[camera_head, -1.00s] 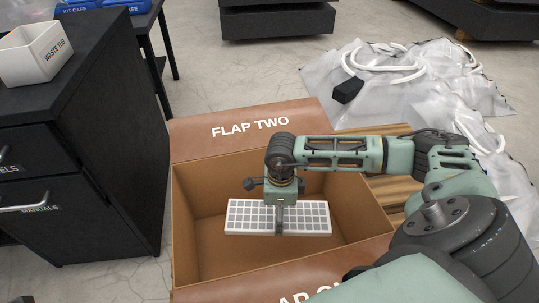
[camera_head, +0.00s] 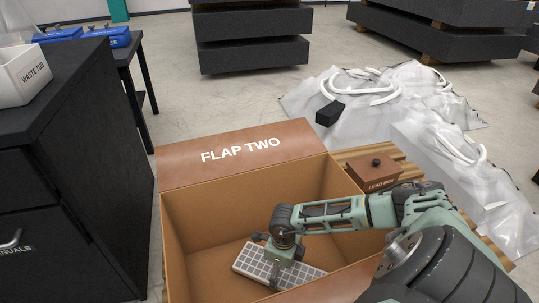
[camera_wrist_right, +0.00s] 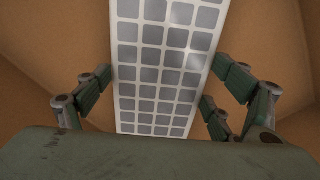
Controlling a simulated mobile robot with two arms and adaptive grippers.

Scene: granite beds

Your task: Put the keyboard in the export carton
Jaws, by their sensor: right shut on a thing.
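The keyboard (camera_head: 290,277), white with grey keys, is inside the open brown export carton (camera_head: 324,205), tilted in the picture. My right gripper (camera_head: 284,257) is above it and shut on it. In the right wrist view the keyboard (camera_wrist_right: 163,62) runs between the two fingers of the gripper (camera_wrist_right: 158,97), with brown carton walls around it. I cannot tell whether the keyboard touches the carton floor. My left gripper is not in view.
Flap two (camera_head: 235,150) is folded outward at the back. A brown box (camera_head: 372,178) stands on wooden slats right of the carton. A black cabinet (camera_head: 75,190) with a waste tub (camera_head: 22,76) is on the left. Plastic sheeting (camera_head: 400,100) lies behind right.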

